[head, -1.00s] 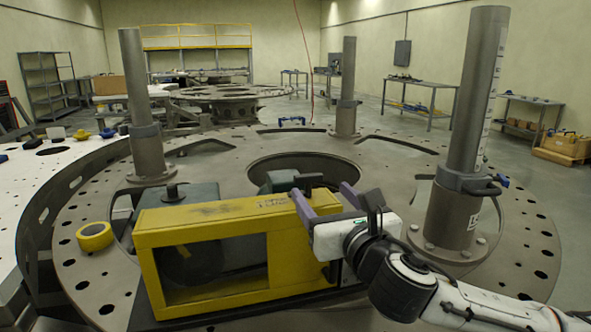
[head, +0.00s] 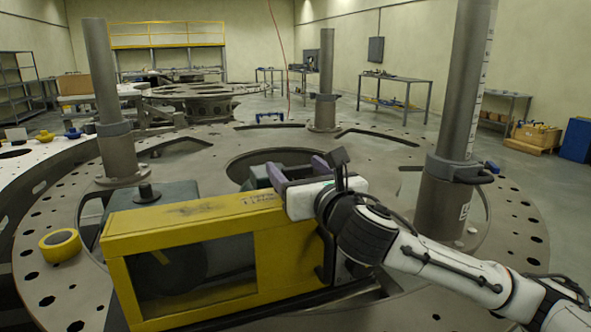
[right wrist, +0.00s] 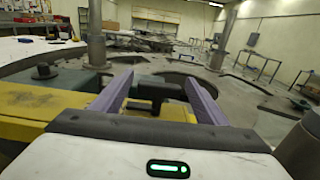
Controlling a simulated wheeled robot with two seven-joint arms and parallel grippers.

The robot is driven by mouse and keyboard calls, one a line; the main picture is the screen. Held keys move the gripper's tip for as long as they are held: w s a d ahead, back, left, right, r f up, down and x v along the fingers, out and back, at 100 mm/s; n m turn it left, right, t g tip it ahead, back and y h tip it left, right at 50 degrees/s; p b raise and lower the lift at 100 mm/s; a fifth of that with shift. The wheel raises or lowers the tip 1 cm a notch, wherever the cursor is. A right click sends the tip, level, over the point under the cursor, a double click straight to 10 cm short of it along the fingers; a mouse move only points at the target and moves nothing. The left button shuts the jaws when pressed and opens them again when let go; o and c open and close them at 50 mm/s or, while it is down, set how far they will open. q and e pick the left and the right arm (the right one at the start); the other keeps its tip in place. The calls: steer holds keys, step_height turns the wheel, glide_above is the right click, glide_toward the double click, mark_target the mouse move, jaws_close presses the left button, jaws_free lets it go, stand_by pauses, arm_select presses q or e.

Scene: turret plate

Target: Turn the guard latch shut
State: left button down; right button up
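The yellow guard (head: 190,228) with its dark window stands on the turret plate (head: 75,275). The guard latch, a black T-shaped handle (right wrist: 157,90), sits on the guard's yellow top in the right wrist view. My right gripper (head: 298,170) is at the guard's upper right end in the head view. In the right wrist view its two purple fingers (right wrist: 160,80) are spread, with the latch handle between them and the crossbar spanning much of the gap. Finger contact is not clear. In the head view the gripper largely hides the latch. My left gripper is not in view.
A yellow tape roll (head: 60,245) lies on the plate left of the guard. A thick grey post (head: 450,130) stands close to the right of my right arm; another post (head: 105,100) stands behind left. The plate's central opening lies behind the guard.

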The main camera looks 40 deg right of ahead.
steer(key=c, duration=1)
